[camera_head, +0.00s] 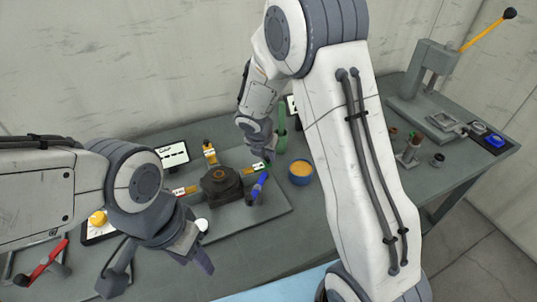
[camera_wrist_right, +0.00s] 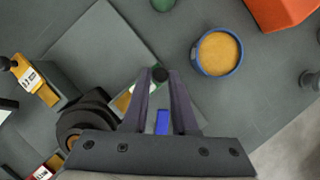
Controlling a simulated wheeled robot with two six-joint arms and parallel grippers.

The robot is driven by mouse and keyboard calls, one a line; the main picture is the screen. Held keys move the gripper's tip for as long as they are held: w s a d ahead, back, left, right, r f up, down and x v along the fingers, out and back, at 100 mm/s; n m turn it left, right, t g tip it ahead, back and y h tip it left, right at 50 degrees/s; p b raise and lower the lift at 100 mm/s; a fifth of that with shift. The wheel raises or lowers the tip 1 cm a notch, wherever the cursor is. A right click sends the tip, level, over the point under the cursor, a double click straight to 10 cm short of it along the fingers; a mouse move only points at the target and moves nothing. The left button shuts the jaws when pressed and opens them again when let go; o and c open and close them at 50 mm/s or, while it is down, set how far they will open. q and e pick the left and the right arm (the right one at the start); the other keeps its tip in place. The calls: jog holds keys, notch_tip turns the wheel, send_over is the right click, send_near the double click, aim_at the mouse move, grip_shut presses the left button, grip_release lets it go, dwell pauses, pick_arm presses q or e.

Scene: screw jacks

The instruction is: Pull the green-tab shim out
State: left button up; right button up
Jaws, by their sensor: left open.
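The green-tab shim (camera_head: 258,168) sticks out to the right from under a dark block (camera_head: 222,186) in the head view. In the right wrist view its labelled strip (camera_wrist_right: 124,102) and a little green show beside a finger. My right gripper (camera_head: 267,157) is at its outer end. My left gripper (camera_head: 158,272) is open and empty at the front left, apart from the block.
A yellow-tab shim (camera_head: 209,152) and a red-tab shim (camera_head: 183,191) also stick out from the block. A blue handle (camera_head: 258,186) stands close to the green tab. A blue-rimmed bowl (camera_head: 301,172) is to the right. The plate's front right is bare.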

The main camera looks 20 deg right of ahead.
jog(key=o, duration=0.4)
jog(key=shift+d, duration=0.3)
jog(key=shift+o, duration=0.2)
jog(key=shift+a, duration=0.1)
jog(key=shift+r, duration=0.1)
jog(key=p+v, duration=0.1)
jog(key=v, duration=0.9)
jog(key=shift+s+a+r, duration=0.1)
